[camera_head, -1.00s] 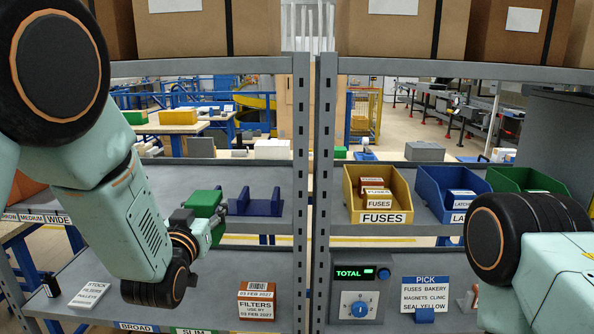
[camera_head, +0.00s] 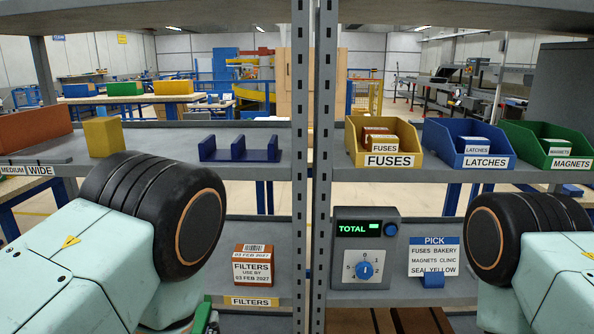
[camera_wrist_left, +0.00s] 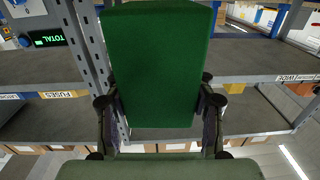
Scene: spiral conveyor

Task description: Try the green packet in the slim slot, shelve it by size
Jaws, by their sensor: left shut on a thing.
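The green packet (camera_wrist_left: 155,65) fills the middle of the left wrist view. My left gripper (camera_wrist_left: 160,104) is shut on it, with one finger on each side. In the head view only a green sliver (camera_head: 203,316) of what seems to be the packet shows at the bottom edge, and my left arm hides the rest. A blue fixture (camera_head: 238,155) with upright fins and gaps stands on the left upper shelf. The MEDIUM and WIDE labels (camera_head: 38,170) are on that shelf's front edge. No SLIM label shows now. My right arm shows, but its gripper is out of frame.
A yellow block (camera_head: 103,137) and an orange-brown block (camera_head: 35,129) stand on the left upper shelf. A filters box (camera_head: 253,265) sits on the lower shelf. A steel post (camera_head: 300,200) divides the bays. Fuses (camera_head: 390,160), latches (camera_head: 485,160) and magnets (camera_head: 571,163) bins stand right.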

